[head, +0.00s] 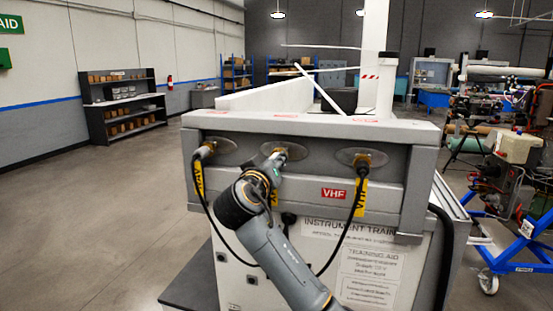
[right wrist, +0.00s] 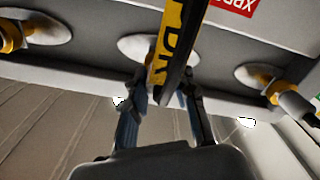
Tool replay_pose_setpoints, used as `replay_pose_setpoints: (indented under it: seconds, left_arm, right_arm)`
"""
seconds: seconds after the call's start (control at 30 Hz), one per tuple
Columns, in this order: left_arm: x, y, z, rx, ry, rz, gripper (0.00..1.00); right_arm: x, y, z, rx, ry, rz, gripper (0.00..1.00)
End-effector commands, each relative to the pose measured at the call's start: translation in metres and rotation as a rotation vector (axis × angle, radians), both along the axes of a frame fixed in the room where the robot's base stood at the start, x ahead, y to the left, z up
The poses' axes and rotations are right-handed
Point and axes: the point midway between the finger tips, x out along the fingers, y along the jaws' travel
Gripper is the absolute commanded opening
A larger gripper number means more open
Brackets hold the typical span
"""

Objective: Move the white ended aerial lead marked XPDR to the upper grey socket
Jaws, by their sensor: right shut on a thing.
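My right gripper (head: 274,164) is at the middle of three oval socket plates on the grey trainer's front. In the right wrist view my right gripper (right wrist: 160,98) is shut on a dark lead (right wrist: 183,60) with a yellow tag (right wrist: 166,48), whose visible letters read like part of XPDR. The lead's end is hidden, so I cannot tell its colour or whether it is seated. The middle grey plate (right wrist: 131,44) is behind it. A red XPDR label (right wrist: 238,5) is near that plate. My left gripper is out of view.
A NAV-tagged lead (head: 198,180) hangs from the left plate, and a VHF-tagged lead (head: 360,190) from the right plate. Their cables loop down across the trainer front (head: 330,262). A blue wheeled stand (head: 515,250) is at right; open floor lies left.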

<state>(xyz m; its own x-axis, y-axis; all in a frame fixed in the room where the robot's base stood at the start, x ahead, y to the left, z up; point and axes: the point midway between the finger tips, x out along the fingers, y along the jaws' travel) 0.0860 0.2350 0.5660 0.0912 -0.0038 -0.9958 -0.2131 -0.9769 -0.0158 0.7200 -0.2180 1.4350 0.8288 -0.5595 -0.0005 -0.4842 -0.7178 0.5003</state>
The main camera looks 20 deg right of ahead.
Motion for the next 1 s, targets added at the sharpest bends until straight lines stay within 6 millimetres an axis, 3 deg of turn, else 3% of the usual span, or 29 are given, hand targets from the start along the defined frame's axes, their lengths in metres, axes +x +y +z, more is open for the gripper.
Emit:
replay_pose_setpoints:
  seconds: [1.0]
  left_arm:
    - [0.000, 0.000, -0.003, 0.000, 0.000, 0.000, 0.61]
  right_arm:
    - [-0.015, 0.011, 0.001, -0.001, -0.003, 0.001, 0.00]
